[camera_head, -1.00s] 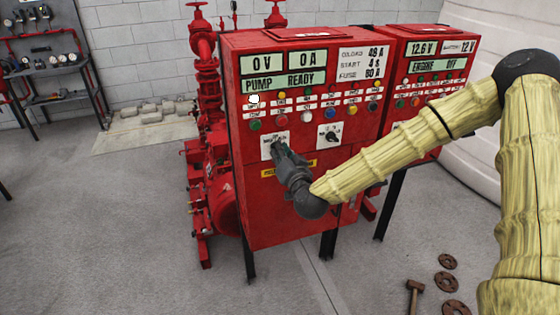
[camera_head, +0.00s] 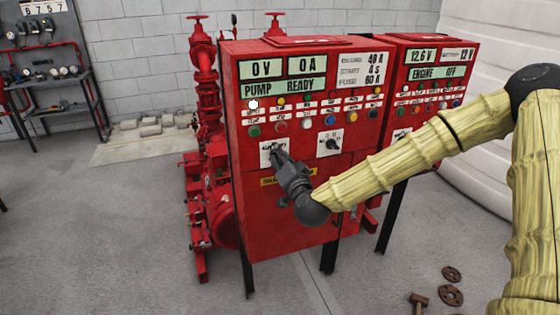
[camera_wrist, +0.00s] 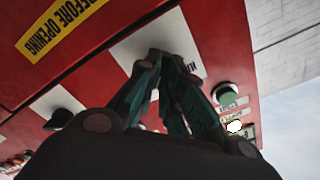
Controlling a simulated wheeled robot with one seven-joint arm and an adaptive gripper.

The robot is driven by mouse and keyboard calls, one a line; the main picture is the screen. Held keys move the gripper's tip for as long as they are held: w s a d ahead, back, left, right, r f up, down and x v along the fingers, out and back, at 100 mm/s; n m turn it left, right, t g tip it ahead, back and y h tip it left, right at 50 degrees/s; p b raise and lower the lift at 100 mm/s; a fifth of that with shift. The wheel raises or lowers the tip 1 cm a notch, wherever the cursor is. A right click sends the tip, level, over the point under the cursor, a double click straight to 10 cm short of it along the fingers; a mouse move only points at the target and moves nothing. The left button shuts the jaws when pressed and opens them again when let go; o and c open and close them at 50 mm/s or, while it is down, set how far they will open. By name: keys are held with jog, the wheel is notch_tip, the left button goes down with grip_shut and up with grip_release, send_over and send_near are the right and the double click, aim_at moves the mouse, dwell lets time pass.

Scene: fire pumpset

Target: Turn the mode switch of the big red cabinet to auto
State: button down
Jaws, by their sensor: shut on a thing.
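The big red cabinet (camera_head: 300,210) stands in the middle of the head view, its displays reading 0 V, 0 A and PUMP READY. Its left switch plate (camera_head: 265,158) is white and sits below the button rows; it also shows in the wrist view (camera_wrist: 180,38). My gripper (camera_head: 276,154) is at this plate, with its fingers together over the switch there. It also shows in the wrist view (camera_wrist: 160,62). The fingers hide the switch knob, so its setting cannot be read. A second black switch (camera_head: 332,145) on a white plate to the right is uncovered.
A second red cabinet (camera_head: 430,70) reading ENGINE OFF stands close on the right. Red pump piping (camera_head: 208,110) stands to the left. A hammer (camera_head: 418,302) and rusty flanges (camera_head: 451,294) lie on the floor at the lower right.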

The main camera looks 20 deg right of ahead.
jog(key=c, duration=1.6)
grip_release()
jog(key=shift+d, duration=0.1)
jog(key=shift+o, duration=0.2)
jog(key=shift+s, duration=0.1)
jog(key=s, duration=1.1)
jog(key=shift+s+d, duration=0.2)
jog(key=shift+s, duration=0.2)
jog(key=s+a+f+n+g+y, duration=0.1)
jog(key=s+a+f+n+g, duration=0.2)
jog(key=f, duration=0.6)
jog(key=s+a+f+g+y, duration=0.1)
jog(key=s+a+f+g, duration=0.15)
jog(key=s+f, duration=0.45)
jog(key=s+a+f+n+g+y, duration=0.15)
jog(key=f+g, duration=0.25)
jog(key=f, duration=0.8)
jog(key=s+d+f+n+g+h, duration=0.2)
jog(key=s+f, duration=0.6)
jog(key=s, duration=0.4)
jog(key=s+d+f+n+g+h, duration=0.2)
jog(key=s+d+f+g, duration=0.2)
jog(key=s, duration=0.8)
notch_tip(320, 180, down, 4)
jog(key=shift+s+f+g, duration=0.25)
jog(key=shift+s+g, duration=0.1)
jog(key=shift+g, duration=0.9)
